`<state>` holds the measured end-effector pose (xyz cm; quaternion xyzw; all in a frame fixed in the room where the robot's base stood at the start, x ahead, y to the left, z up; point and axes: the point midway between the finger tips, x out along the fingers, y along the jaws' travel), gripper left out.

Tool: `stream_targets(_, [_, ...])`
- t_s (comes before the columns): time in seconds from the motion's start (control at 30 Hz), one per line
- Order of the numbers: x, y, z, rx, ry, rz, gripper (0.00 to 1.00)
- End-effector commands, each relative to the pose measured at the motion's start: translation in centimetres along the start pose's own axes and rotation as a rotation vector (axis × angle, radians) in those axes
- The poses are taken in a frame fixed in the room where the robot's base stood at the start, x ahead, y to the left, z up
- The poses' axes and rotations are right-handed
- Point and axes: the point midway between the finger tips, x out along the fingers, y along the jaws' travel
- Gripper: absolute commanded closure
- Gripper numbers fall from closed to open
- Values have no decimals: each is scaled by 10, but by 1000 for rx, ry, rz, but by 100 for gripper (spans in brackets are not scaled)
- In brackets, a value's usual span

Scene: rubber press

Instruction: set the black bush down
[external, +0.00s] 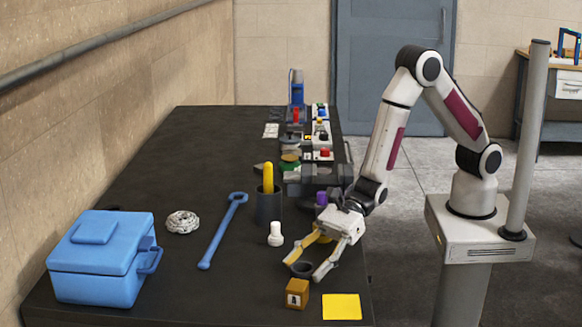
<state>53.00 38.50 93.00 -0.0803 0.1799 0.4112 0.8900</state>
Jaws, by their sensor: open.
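The black bush (301,270) is a short dark ring, low at the front right of the dark table (150,220). It appears to rest on the table top, though dark on dark makes its lower edge hard to see. My gripper (305,269) reaches down toward the front with its fingers spread. The bush lies between the two fingertips, and I cannot tell whether either finger touches it.
A wooden block (296,293) and a yellow square (342,307) lie just in front. Several machine parts line the back right.

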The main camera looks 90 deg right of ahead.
Motion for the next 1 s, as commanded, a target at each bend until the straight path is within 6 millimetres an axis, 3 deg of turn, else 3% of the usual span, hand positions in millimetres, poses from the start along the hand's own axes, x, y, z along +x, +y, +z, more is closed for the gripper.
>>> stream_targets(0.33, [-32, 0, 2, 2, 1, 2, 47])
stream_targets(1.0, [-54, 1, 59, -5, -4, -5, 47])
